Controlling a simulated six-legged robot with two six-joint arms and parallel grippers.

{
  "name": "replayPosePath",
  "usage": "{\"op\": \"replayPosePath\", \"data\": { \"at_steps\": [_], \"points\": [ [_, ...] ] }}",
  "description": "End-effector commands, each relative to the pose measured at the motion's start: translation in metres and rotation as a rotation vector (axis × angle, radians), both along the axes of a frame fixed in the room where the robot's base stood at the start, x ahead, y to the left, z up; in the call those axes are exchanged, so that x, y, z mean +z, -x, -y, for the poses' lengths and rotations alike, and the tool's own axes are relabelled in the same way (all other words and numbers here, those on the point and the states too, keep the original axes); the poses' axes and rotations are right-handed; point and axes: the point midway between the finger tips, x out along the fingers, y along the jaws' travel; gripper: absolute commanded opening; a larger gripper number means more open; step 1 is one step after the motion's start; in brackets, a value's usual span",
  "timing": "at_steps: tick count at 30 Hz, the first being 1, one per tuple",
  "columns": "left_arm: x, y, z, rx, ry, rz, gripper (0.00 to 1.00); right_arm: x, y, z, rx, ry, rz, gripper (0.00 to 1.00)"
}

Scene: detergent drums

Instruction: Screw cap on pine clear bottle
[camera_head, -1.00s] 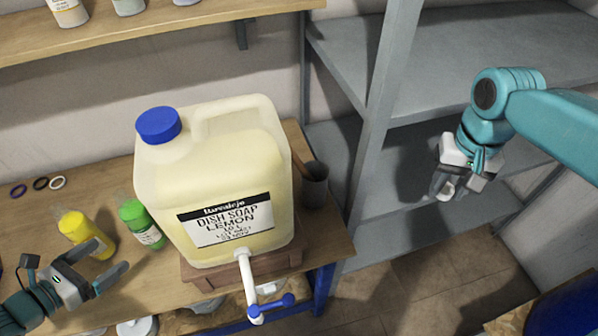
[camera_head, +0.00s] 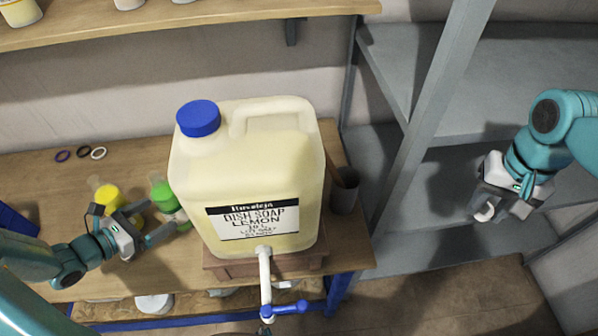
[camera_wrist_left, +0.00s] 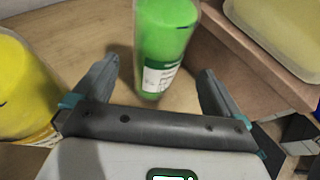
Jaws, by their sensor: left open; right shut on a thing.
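The clear bottle with green liquid (camera_head: 166,198) stands on the wooden bench, left of the big dish soap drum. Its white label faces the front in the left wrist view (camera_wrist_left: 165,45), and its top is cut off there. My left gripper (camera_head: 158,219) is open and low at the bench. In the left wrist view its two fingers stand apart on either side of the green bottle's lower part, with the bottle ahead and not gripped. My right gripper (camera_head: 496,208) is far right, before the grey shelf, shut on a small white thing (camera_head: 485,213), which looks like a cap.
A yellow bottle (camera_head: 109,196) stands just left of the green one, close to my left gripper. The lemon dish soap drum (camera_head: 190,175) with blue cap sits on a wooden stand (camera_head: 222,264). Several rings (camera_head: 84,152) lie at the back left. A grey cup (camera_head: 345,193) stands right.

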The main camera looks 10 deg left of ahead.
Motion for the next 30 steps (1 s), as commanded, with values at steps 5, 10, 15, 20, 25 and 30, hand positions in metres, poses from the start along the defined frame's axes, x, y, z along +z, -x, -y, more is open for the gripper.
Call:
{"op": "replayPosePath", "data": {
  "at_steps": [5,10,15,20,25,30],
  "points": [
    [-0.004,-0.012,0.006,0.000,0.000,0.000,0.99,0.003,-0.002,0.001,-0.001,0.000,0.000,0.07],
    [-0.005,-0.013,0.006,0.000,-0.001,0.000,0.99,0.002,-0.003,0.002,-0.001,0.000,0.000,0.07],
    [-0.005,-0.018,0.008,-0.001,0.000,0.000,0.99,0.006,-0.003,0.002,-0.001,0.000,0.000,0.07],
    [-0.011,-0.041,0.017,-0.004,0.002,0.000,0.99,0.019,-0.003,0.002,0.000,0.000,0.000,0.07],
    [-0.021,-0.056,0.023,-0.001,0.000,0.000,0.99,0.020,-0.003,0.001,0.000,0.000,0.000,0.07],
    [-0.023,-0.058,0.024,0.001,0.000,0.000,0.99,0.020,-0.003,0.001,0.000,0.000,0.000,0.07]
  ]
}}
